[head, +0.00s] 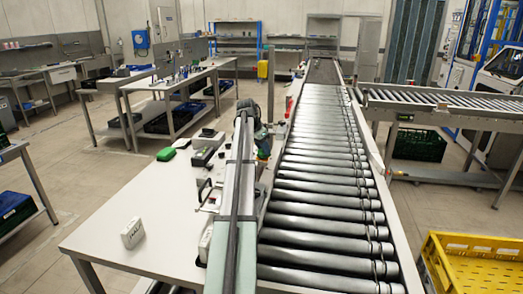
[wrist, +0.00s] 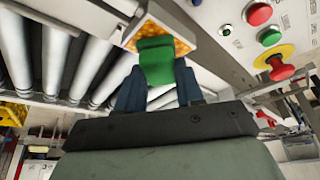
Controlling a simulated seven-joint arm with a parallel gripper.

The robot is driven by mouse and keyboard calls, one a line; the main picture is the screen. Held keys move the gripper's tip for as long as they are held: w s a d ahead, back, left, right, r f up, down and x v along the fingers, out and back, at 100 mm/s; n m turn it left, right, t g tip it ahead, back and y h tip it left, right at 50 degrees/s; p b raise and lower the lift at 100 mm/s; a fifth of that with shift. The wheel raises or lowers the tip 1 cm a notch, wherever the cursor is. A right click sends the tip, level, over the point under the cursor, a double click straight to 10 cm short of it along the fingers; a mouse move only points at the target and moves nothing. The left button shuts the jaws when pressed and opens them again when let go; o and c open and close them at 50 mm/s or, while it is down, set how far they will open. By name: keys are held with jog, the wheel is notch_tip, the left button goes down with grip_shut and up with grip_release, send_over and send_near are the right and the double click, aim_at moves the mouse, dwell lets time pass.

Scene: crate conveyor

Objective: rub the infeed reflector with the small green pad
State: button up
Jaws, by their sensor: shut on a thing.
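My gripper (wrist: 158,82) is shut on the small green pad (wrist: 156,62), which sits between its dark blue fingers in the wrist view. The orange infeed reflector (wrist: 172,30) is in a pale housing just beyond the pad. The pad covers part of the reflector's face and appears to be against it, though I cannot tell how firmly it presses. In the head view my arm reaches along the roller conveyor's left side and hides most of this spot.
A control panel with red and green buttons (wrist: 270,37) and a yellow-ringed red button (wrist: 280,66) is close on the right in the wrist view. The roller conveyor (head: 320,190) runs beside the white table (head: 130,262). A yellow crate (head: 470,245) stands at right.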

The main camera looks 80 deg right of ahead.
jog(key=d, duration=0.2)
jog(key=shift+d+f, duration=0.1)
jog(key=shift+d, duration=0.25)
jog(key=shift+a, duration=3.35)
notch_tip(320, 180, up, 8)
jog(key=shift+w+d, duration=0.1)
